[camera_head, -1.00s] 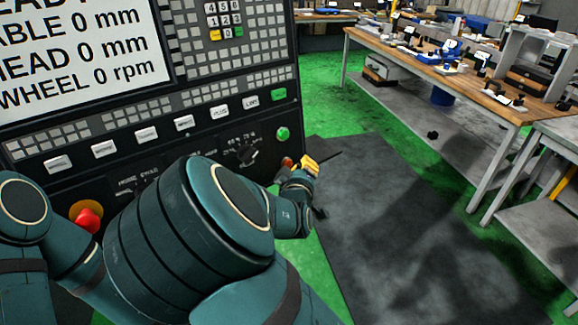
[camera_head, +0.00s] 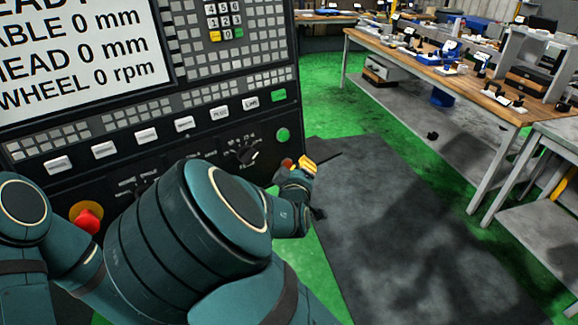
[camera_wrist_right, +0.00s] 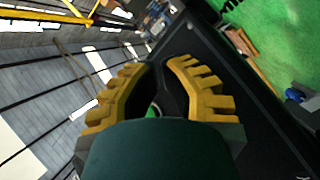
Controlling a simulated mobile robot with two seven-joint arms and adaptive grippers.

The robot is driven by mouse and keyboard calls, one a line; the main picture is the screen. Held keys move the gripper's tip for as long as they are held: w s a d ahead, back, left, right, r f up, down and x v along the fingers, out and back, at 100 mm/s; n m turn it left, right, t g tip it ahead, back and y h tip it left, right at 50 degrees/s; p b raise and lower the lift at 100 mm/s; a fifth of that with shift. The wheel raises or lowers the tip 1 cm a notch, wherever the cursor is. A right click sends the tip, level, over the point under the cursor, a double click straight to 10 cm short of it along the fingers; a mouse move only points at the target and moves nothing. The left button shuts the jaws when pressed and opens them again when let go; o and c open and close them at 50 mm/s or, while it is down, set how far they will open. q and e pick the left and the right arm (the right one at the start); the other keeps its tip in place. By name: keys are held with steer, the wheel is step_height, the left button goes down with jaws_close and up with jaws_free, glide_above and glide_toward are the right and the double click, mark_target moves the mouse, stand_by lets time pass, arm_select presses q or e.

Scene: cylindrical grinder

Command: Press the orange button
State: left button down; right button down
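The orange button (camera_head: 287,163) is small and sits low at the right end of the dark control panel (camera_head: 210,137) in the head view, partly hidden by my right gripper. My right gripper (camera_head: 308,165) has yellow fingers and is just right of the button; I cannot tell whether they touch. In the right wrist view the right gripper's fingers (camera_wrist_right: 160,65) curve in with their tips close together, holding nothing visible. The orange button cannot be made out there. My left gripper is out of view.
A green button (camera_head: 283,135) is just above the orange one, and a rotary knob (camera_head: 247,154) is to its left. A red emergency stop (camera_head: 86,218) is at the panel's lower left. A workbench (camera_head: 440,75) stands right, across clear floor.

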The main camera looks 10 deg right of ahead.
steer(key=shift+w, duration=0.1)
stand_by(0.6)
steer(key=shift+w+a+f, duration=0.1)
steer(key=shift+w+a, duration=0.1)
steer(key=shift+w, duration=0.1)
steer(key=shift+w+a, duration=0.15)
steer(key=shift+w, duration=0.2)
stand_by(0.7)
stand_by(0.4)
steer(key=shift+s+d+p, duration=0.3)
steer(key=shift+s, duration=0.45)
steer(key=s, duration=0.1)
steer(key=s+d, duration=0.1)
steer(key=s, duration=0.1)
steer(key=s+d+r+p, duration=0.1)
steer(key=shift+s, duration=0.25)
stand_by(0.6)
